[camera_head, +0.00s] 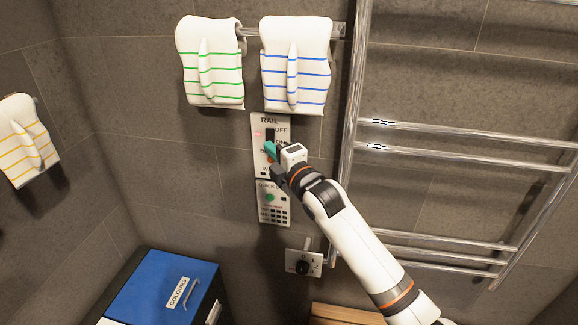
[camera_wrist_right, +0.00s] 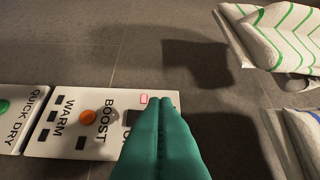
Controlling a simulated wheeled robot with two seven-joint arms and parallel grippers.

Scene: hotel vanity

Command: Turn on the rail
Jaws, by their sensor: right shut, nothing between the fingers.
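The RAIL panel (camera_head: 257,121) is a white plate on the tiled wall below the hanging towels. It also shows in the right wrist view (camera_wrist_right: 70,98), with BOOST and WARM lettering and an orange button (camera_wrist_right: 88,116). A dark switch (camera_head: 270,134) sits beside the OFF lettering; my fingers partly cover it in the right wrist view. My right gripper (camera_head: 269,149), with teal fingers, is shut and empty in front of the panel at the switch. I cannot tell whether the tips touch it. My left gripper is out of view.
A chrome towel rail (camera_head: 460,132) fills the wall at right. Striped towels (camera_head: 296,60) hang above the panel. A QUICK DRY panel (camera_head: 272,216) and a knob plate (camera_head: 303,263) are below. A blue-lidded COLOURS box (camera_head: 150,285) stands at lower left.

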